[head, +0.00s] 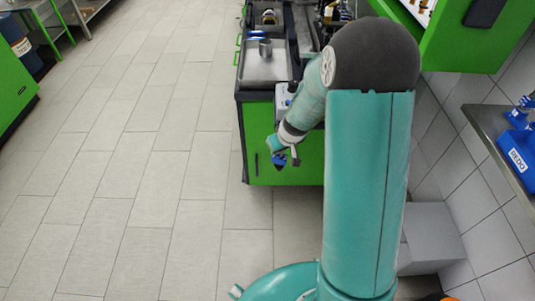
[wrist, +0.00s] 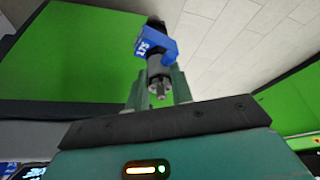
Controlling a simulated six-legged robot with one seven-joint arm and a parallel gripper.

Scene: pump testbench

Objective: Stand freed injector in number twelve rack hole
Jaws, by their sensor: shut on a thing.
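My gripper (wrist: 158,84) is shut on the injector (wrist: 155,64), a dark metal cylinder with a blue part (wrist: 157,46) that carries white characters I cannot read surely. The injector stands out between the two fingers in the wrist view. In the head view my gripper (head: 284,153) hangs in front of the green bench (head: 262,115), and the blue part of the injector (head: 279,160) shows at its tip. I cannot make out a rack hole numbered twelve in either view.
A grey tray (head: 258,72) with a cylindrical part sits on the bench top. A blue holder marked REDO (head: 517,160) stands on the shelf (head: 482,122) at the right wall. A grey box (head: 432,235) lies below. The tiled floor (head: 130,200) at left is clear.

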